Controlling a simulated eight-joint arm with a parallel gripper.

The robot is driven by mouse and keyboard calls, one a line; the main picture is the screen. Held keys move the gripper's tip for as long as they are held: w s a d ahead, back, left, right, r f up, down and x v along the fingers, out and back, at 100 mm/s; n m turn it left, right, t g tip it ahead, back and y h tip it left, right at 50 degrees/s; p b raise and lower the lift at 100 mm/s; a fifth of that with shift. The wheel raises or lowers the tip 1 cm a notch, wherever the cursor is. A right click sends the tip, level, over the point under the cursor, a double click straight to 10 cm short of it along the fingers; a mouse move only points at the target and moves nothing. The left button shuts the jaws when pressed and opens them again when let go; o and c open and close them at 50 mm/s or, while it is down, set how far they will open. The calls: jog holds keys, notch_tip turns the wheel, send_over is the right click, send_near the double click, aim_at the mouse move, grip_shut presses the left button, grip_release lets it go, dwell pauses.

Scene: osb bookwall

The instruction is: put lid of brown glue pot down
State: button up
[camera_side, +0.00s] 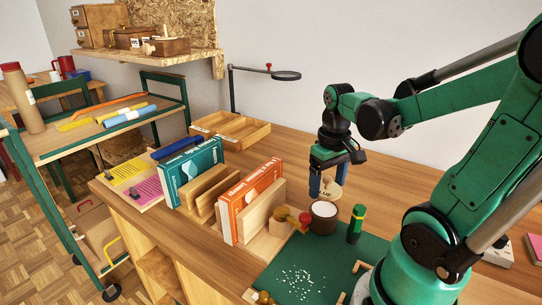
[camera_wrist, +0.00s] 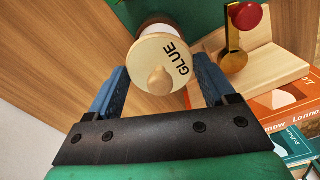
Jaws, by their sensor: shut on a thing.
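My gripper (camera_side: 328,186) is shut on the pale round lid (camera_side: 329,191), which has dark lettering. In the wrist view the lid (camera_wrist: 158,60) reads GLUE and has a knob; it sits between my two blue fingers (camera_wrist: 162,75). The brown glue pot (camera_side: 322,225) stands upright at the edge of the green mat, with its top open and white contents showing. The lid is above the pot in the side view, apart from it. In the wrist view the lid hides most of the pot.
White bits lie on the green mat (camera_side: 330,268). Bare tabletop (camera_side: 286,160) lies behind.

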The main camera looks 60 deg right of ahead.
aim_at(327, 189)
jog(key=shift+f, duration=1.9)
jog(key=shift+f, duration=0.15)
jog(key=o, duration=1.1)
